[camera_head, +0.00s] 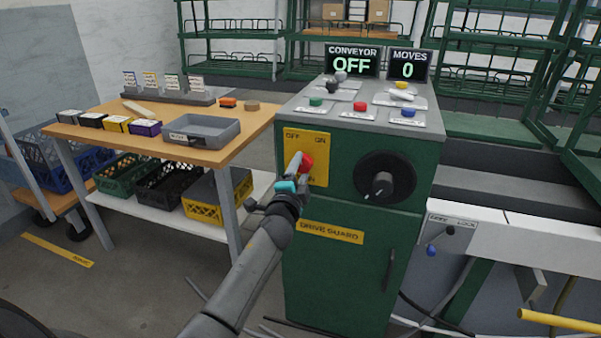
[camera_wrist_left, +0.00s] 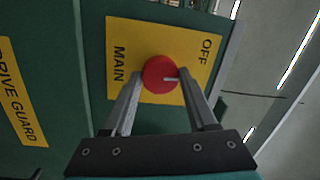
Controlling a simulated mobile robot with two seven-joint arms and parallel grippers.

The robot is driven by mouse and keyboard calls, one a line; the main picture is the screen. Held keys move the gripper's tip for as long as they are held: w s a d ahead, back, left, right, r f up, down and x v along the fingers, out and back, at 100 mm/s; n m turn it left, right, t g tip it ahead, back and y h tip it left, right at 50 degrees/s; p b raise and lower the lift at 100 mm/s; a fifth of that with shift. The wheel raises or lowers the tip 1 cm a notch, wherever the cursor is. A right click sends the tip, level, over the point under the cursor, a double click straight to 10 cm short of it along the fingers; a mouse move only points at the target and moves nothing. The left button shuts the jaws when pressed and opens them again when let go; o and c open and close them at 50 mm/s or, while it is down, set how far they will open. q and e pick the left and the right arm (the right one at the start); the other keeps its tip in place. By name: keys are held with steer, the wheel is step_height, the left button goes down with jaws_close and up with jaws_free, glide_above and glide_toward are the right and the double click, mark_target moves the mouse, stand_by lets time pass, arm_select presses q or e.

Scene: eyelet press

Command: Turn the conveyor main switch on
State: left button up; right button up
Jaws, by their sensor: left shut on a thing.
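The plate there reads OFF and MAIN. The conveyor display (camera_head: 351,63) reads OFF. My right gripper is not seen.
A black round dial (camera_head: 384,181) is right of the plate. Green, red and blue buttons sit on the cabinet's top (camera_head: 352,113). A moves display (camera_head: 408,66) reads 0. A wooden table (camera_head: 245,120) with a grey tray (camera_head: 201,132) stands to the left.

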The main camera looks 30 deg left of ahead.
arm_select(q)
steer(key=m, duration=0.4)
steer(key=shift+a+f+h+b, duration=0.1)
steer(key=shift+h+b, duration=0.2)
steer(key=m, duration=0.5)
steer(key=shift+t+h, duration=0.3)
steer(key=shift+t, duration=0.1)
steer(key=shift+m, duration=0.3)
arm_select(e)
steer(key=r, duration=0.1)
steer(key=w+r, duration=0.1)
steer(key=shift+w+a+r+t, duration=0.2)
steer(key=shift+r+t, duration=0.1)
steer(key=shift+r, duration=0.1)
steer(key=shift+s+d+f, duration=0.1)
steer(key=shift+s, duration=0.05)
arm_select(q)
steer(key=o, duration=1.4)
steer(key=shift+c, duration=0.2)
